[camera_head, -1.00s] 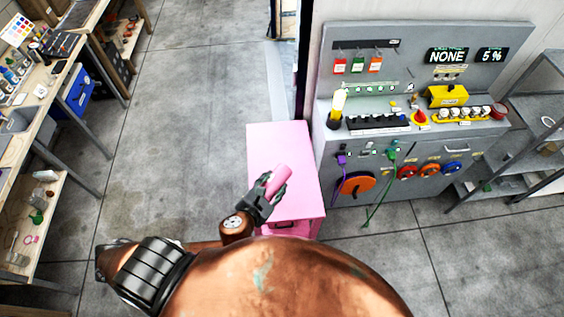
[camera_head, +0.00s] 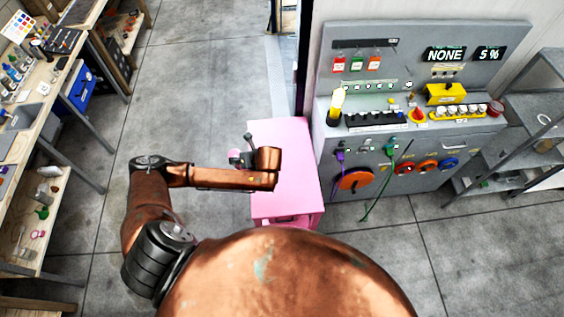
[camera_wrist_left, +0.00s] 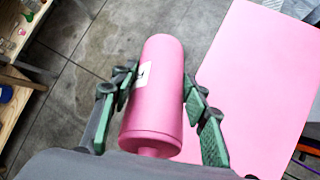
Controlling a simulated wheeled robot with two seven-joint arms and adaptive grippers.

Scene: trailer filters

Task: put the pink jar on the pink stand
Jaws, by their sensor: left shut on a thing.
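The pink jar (camera_wrist_left: 153,95) is a smooth cylinder with a small white label. In the left wrist view it lies lengthwise between the green-padded fingers of my left gripper (camera_wrist_left: 160,76), which is shut on it. In the head view the left gripper (camera_head: 243,154) is at the left edge of the pink stand, and only a small part of the jar (camera_head: 234,154) shows. The pink stand (camera_head: 292,190) has a flat, bare top. In the left wrist view the stand top (camera_wrist_left: 262,75) is right of the jar, and floor shows behind the jar. My right gripper is not in view.
A grey control panel (camera_head: 415,165) with plugs and cables stands right of the stand. A metal shelf (camera_head: 520,140) is at far right. A cluttered workbench (camera_head: 50,115) runs along the left. The floor (camera_head: 195,80) between is clear.

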